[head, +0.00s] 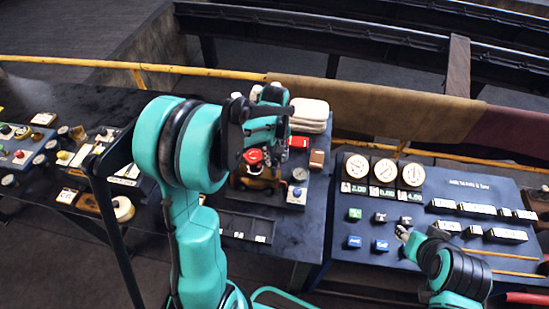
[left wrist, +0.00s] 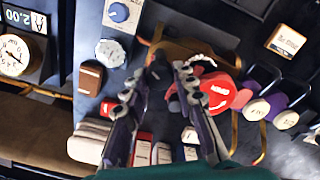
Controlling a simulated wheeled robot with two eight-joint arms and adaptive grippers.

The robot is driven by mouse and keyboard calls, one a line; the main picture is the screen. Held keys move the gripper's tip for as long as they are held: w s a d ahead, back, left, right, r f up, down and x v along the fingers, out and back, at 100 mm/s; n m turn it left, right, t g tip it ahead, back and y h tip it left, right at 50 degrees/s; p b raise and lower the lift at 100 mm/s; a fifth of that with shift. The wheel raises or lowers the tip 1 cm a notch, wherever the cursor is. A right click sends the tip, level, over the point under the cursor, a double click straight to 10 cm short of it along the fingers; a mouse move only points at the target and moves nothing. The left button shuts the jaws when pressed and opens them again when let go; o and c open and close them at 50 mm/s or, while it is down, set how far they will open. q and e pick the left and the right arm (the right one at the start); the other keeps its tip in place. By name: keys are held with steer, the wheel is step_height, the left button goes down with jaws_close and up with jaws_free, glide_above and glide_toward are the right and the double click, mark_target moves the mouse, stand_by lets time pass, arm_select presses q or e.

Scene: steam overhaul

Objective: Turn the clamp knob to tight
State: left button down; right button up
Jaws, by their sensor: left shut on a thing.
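My left gripper (left wrist: 166,66) is shut on a small dark knob, the clamp knob (left wrist: 160,74), which is largely hidden between the fingertips in the left wrist view. The knob's marking and how far it is turned cannot be seen. A brass-brown frame (left wrist: 190,48) lies just behind the fingertips.
A blue dial on a white plate (head: 297,193), a brown block (head: 317,159) and folded pale cloths (head: 310,112) crowd the bench nearby. The console (head: 470,200) with gauges (head: 384,172) stands at the right. A yellow rail (head: 190,70) runs behind the bench.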

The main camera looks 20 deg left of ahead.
mark_target(274, 158)
arm_select(q)
steer(key=m+b, duration=0.1)
steer(key=m, duration=0.5)
steer(key=shift+m+b, duration=0.3)
steer(key=m+b, duration=0.1)
steer(key=m, duration=0.4)
stand_by(0.4)
steer(key=c, duration=1.2)
jaws_free()
step_height(274, 158, up, 12)
